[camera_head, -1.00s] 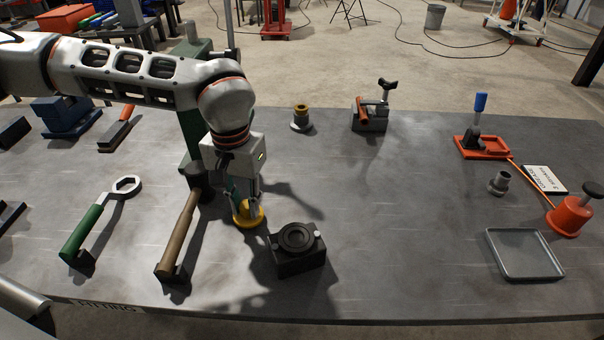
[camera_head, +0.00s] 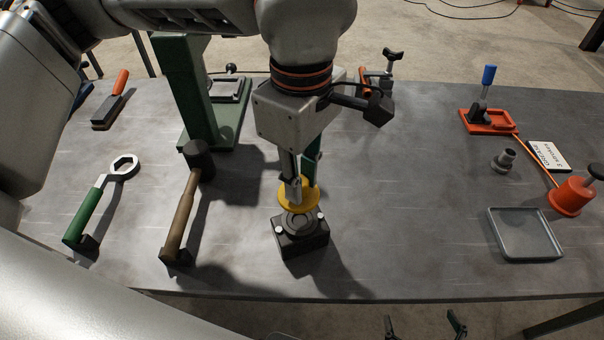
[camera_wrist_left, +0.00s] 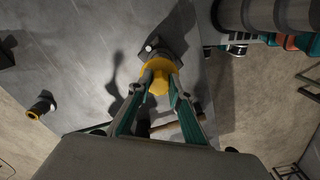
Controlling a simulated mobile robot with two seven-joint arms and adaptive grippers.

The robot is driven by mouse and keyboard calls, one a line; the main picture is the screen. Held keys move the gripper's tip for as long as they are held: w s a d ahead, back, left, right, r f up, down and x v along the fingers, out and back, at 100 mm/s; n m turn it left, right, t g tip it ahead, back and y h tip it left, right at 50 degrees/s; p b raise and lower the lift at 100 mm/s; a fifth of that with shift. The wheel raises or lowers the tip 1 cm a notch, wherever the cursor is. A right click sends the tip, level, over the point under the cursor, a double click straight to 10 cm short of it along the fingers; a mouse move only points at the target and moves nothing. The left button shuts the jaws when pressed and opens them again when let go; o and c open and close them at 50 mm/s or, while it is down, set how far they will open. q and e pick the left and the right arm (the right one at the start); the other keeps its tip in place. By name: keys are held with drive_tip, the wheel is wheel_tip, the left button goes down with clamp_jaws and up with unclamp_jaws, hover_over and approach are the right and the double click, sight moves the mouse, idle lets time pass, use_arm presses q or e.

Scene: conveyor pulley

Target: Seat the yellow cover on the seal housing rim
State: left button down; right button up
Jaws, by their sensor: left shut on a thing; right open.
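The yellow cover (camera_head: 294,206) is held between the fingertips of my left gripper (camera_head: 303,188), which is shut on it. In the head view the cover overlaps the rear of the dark seal housing (camera_head: 302,243). The housing's round rim shows in front of the cover, and I cannot tell whether they touch. In the left wrist view the cover (camera_wrist_left: 158,68) sits between the fingers, with part of the housing (camera_wrist_left: 152,44) beyond it. My right gripper (camera_head: 426,324) is open and empty at the bottom edge of the head view, off the table's front.
A mallet (camera_head: 185,210) and a green-handled wrench (camera_head: 100,205) lie to the left. A green stand (camera_head: 198,95) is behind. A grey tray (camera_head: 525,235), a small grey fitting (camera_head: 504,160) and a red can (camera_head: 570,197) are at right. The table between housing and tray is clear.

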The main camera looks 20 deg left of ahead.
sight(300, 230)
use_arm(q)
drive_tip(key=shift+s+d+r+n, duration=0.2)
drive_tip(key=shift+r+n, duration=0.05)
drive_tip(key=shift+n, duration=0.05)
use_arm(e)
drive_tip(key=shift+f, duration=0.1)
drive_tip(key=shift+f, duration=0.1)
use_arm(q)
drive_tip(key=shift+f+b, duration=1.4)
drive_tip(key=shift+f, duration=0.6)
use_arm(e)
drive_tip(key=shift+w+d+f, duration=0.15)
drive_tip(key=shift+w+f, duration=0.05)
drive_tip(key=shift+f, duration=0.2)
drive_tip(key=shift+w+d+f, duration=0.15)
drive_tip(key=shift+w+f, duration=0.05)
drive_tip(key=shift+f, duration=0.2)
drive_tip(key=shift+s+a+f, duration=0.1)
drive_tip(key=shift+s+f, duration=0.25)
drive_tip(key=shift+s, duration=0.15)
use_arm(q)
drive_tip(key=shift+b, duration=0.35)
use_arm(e)
drive_tip(key=shift+w, duration=0.3)
drive_tip(key=shift+s+f, duration=0.25)
drive_tip(key=shift+s, duration=0.05)
